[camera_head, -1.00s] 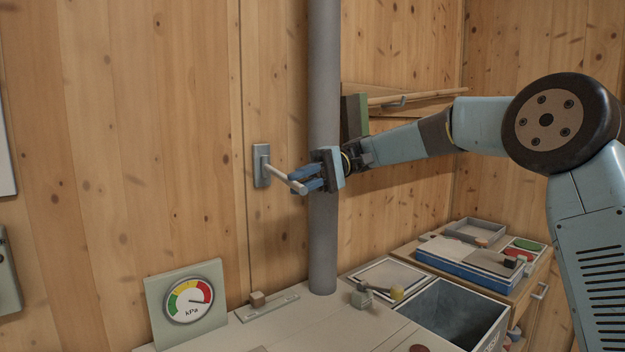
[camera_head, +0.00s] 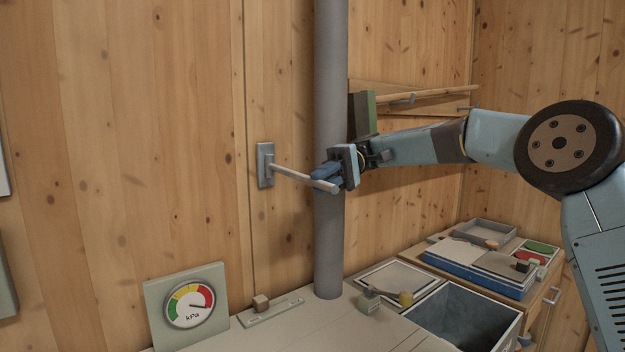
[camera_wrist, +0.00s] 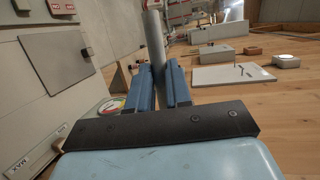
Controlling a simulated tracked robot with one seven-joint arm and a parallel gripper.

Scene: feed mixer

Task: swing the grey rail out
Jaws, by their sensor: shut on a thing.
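The grey rail (camera_head: 297,175) is a thin round bar that sticks out from a grey bracket (camera_head: 265,165) on the wooden wall. It points to the right and slightly down in the head view. My gripper (camera_head: 327,179) is shut on the rail near its free end, with blue fingers either side of it. The rail's tip shows just past the fingers.
A thick vertical grey pipe (camera_head: 330,100) stands just behind my gripper. Below are a counter with a kPa gauge (camera_head: 190,304), an open dark bin (camera_head: 468,318) and a blue tray (camera_head: 470,268). A wooden wall rail (camera_head: 430,92) is at the right.

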